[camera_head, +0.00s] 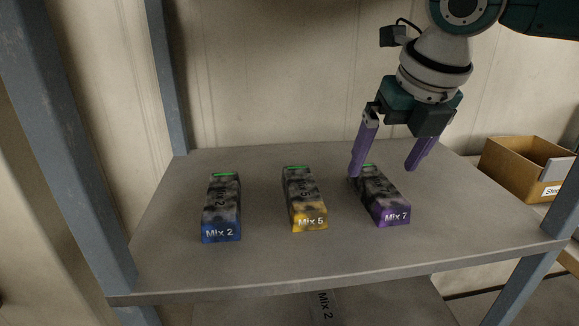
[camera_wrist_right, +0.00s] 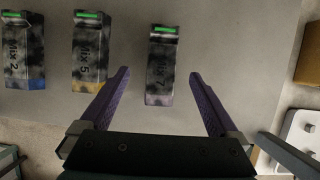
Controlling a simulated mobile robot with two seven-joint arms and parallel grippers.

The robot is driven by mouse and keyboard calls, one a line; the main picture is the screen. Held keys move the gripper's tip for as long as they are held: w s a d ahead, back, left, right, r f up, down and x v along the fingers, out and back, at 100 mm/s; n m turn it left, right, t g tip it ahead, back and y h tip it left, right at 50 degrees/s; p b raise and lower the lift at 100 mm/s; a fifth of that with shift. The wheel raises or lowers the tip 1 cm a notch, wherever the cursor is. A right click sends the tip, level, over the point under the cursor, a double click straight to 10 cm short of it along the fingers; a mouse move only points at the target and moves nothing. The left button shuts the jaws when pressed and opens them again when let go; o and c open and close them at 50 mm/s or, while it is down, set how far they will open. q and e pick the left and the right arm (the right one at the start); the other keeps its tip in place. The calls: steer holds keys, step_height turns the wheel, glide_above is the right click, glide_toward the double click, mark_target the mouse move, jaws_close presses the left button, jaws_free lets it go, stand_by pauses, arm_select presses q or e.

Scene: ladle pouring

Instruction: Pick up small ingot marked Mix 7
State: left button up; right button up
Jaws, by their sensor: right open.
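The small ingot marked Mix 7 (camera_head: 385,200) lies on the grey shelf (camera_head: 270,268), at the right of a row of three. It is dark and mottled, with a purple front end and a green strip at its far end. In the right wrist view the Mix 7 ingot (camera_wrist_right: 161,68) lies ahead, between the lines of the two fingers. My right gripper (camera_head: 385,172) is open, with purple fingers, above the far part of this ingot; it also shows in the wrist view (camera_wrist_right: 160,80). The left finger hides part of the ingot's far end. My left gripper is not in view.
The Mix 5 ingot (camera_head: 304,200), with a yellow end, lies left of Mix 7. The Mix 2 ingot (camera_head: 221,208), with a blue end, lies further left. A brown box (camera_head: 510,170) stands right of the shelf. Blue-grey posts (camera_head: 62,130) frame the shelf; its front is clear.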

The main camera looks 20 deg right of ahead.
mark_target(379, 183)
steer(key=x, duration=0.4)
steer(key=shift+s+f+b, duration=0.2)
steer(key=shift+s+b, duration=0.15)
steer(key=shift+w+d+f, duration=0.1)
steer(key=shift+w+f, duration=0.1)
steer(key=shift+f, duration=0.25)
jaws_close()
steer(key=shift+w+r, duration=0.1)
